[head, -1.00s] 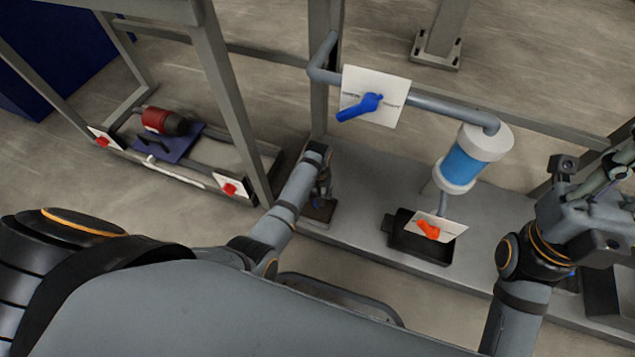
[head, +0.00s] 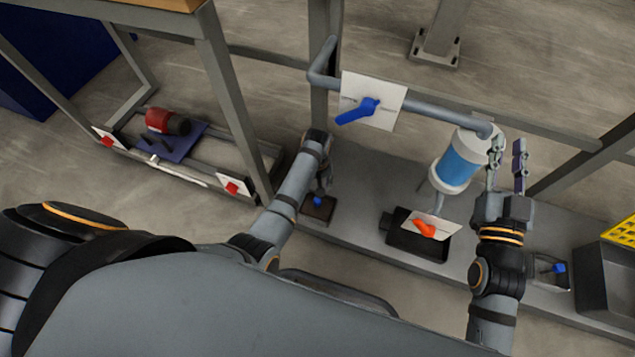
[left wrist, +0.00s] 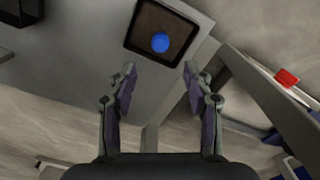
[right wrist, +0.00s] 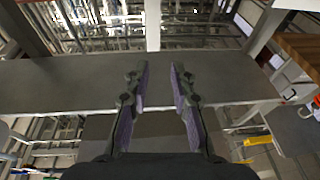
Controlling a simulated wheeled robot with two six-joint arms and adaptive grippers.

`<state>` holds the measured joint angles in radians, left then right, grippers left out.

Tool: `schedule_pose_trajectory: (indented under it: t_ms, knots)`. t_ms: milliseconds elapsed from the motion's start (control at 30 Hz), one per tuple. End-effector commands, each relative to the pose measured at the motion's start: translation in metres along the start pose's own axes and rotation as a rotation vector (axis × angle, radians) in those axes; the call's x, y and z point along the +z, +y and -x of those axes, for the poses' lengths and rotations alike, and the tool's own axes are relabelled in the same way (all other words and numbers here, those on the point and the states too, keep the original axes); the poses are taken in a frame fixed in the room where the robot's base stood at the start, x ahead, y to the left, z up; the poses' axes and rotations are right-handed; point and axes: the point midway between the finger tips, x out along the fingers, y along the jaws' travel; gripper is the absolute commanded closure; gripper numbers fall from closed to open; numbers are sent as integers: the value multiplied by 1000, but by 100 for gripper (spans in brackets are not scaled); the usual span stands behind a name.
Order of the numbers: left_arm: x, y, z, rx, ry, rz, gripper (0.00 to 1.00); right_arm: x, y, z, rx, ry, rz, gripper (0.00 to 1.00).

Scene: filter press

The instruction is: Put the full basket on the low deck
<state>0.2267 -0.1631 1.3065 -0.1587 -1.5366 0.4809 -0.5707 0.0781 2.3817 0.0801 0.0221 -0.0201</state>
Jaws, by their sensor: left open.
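A small square basket (head: 316,211) with dark walls, brown contents and a blue knob stands on the grey deck (head: 365,170) near its left end. In the left wrist view the basket (left wrist: 143,40) lies just beyond my left fingertips. My left gripper (left wrist: 159,72) is open, with nothing between its fingers. It points down over the basket, and its arm partly hides it in the head view. My right gripper (head: 507,148) is open and empty, with its fingers up beside the blue and white filter cylinder (head: 461,163). Which surface is the low deck I cannot tell for sure.
A second small container (head: 550,283) with a blue knob sits at the deck's right, beside a dark bin (head: 600,290) and a yellow grate (head: 622,233). A pipe with a blue valve (head: 363,110) crosses above.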

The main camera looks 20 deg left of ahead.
Motion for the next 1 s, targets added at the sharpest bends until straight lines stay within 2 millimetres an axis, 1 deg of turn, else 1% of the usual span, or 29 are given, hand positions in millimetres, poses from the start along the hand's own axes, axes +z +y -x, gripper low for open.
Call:
schedule_pose_trajectory:
  t_ms: [100,200,333,367,400,467,500,533,567,600,633,667,700,767,800,900,933,1000]
  knots:
    - [0,0,3,0,0,0,49,12,0,2,0,-50,-4,76]
    - [0,0,3,0,0,0,49,16,0,3,1,-67,-5,76]
    - [-2,-2,2,12,24,-4,49,17,0,3,0,-69,-5,76]
    - [-6,-4,2,25,53,-9,49,17,0,3,1,-69,-5,76]
    - [-14,-7,3,57,117,-20,49,17,0,3,1,-69,-5,76]
    - [-31,-14,12,121,273,-51,49,17,0,3,1,-68,-5,76]
    - [-44,-19,26,171,412,-82,49,17,0,3,1,-68,-5,76]
    - [-53,-25,43,206,529,-110,49,17,0,3,1,-68,-5,76]
    - [-60,-29,65,241,653,-140,49,16,0,3,1,-67,-5,76]
    - [-66,-35,100,280,821,-184,49,16,0,3,1,-67,-5,76]
    - [-67,-39,130,306,946,-216,49,16,0,3,1,-67,-5,76]
    - [-65,-42,161,330,1067,-246,49,16,0,3,1,-67,-5,76]
    - [-60,-46,201,355,1212,-281,49,16,0,3,1,-66,-5,76]
    - [-47,-52,253,382,1388,-318,49,16,0,3,1,-66,-5,76]
    - [-37,-55,282,398,1482,-334,49,16,0,3,1,-65,-5,76]
    - [-18,-61,332,421,1644,-357,49,16,0,3,1,-65,-5,76]
    - [-14,-62,342,425,1674,-360,49,16,0,3,1,-65,-5,76]
    - [-8,-64,355,432,1715,-362,49,16,0,3,1,-65,-5,76]
